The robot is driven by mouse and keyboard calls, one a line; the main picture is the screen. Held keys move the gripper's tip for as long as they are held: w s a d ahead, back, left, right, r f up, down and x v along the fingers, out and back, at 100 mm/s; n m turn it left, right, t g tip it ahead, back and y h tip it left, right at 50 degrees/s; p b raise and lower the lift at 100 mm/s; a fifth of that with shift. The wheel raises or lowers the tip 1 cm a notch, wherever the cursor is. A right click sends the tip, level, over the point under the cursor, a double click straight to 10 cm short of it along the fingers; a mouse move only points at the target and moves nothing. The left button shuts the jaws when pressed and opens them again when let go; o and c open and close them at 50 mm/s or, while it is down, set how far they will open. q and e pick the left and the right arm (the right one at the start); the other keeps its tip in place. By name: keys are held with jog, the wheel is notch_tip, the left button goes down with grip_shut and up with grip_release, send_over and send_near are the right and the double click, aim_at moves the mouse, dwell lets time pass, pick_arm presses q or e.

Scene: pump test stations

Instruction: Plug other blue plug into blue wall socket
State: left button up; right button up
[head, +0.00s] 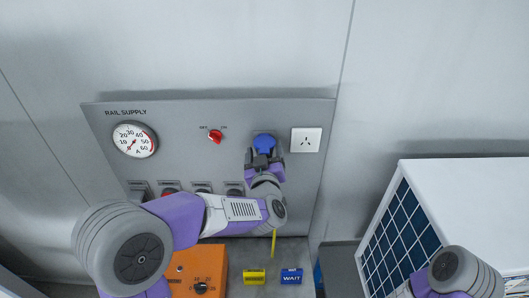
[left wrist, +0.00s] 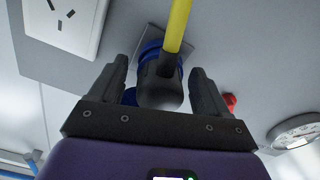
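The blue wall socket (head: 264,141) is on the grey panel, with its lower part hidden behind my left gripper (head: 264,160). In the left wrist view, a plug with a dark body (left wrist: 160,92) and a yellow cable (left wrist: 178,28) points at the socket's square plate (left wrist: 188,50). Blue shows where plug and plate meet. The plug looks seated or nearly so; I cannot tell how deep. My left gripper's fingers (left wrist: 160,88) stand on both sides of the plug, with a small gap at each side. My right gripper is out of view.
A white wall outlet (head: 306,140) is right of the socket; a red switch (head: 215,136) and gauge (head: 134,140) are left. An orange box (head: 198,272), yellow block (head: 254,277) and blue WAIT block (head: 291,276) are below. A white cabinet (head: 470,195) stands at right.

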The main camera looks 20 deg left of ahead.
pick_arm(q)
jog(key=b+v, duration=0.1)
jog(key=v, duration=0.6)
jog(key=shift+s, duration=0.3)
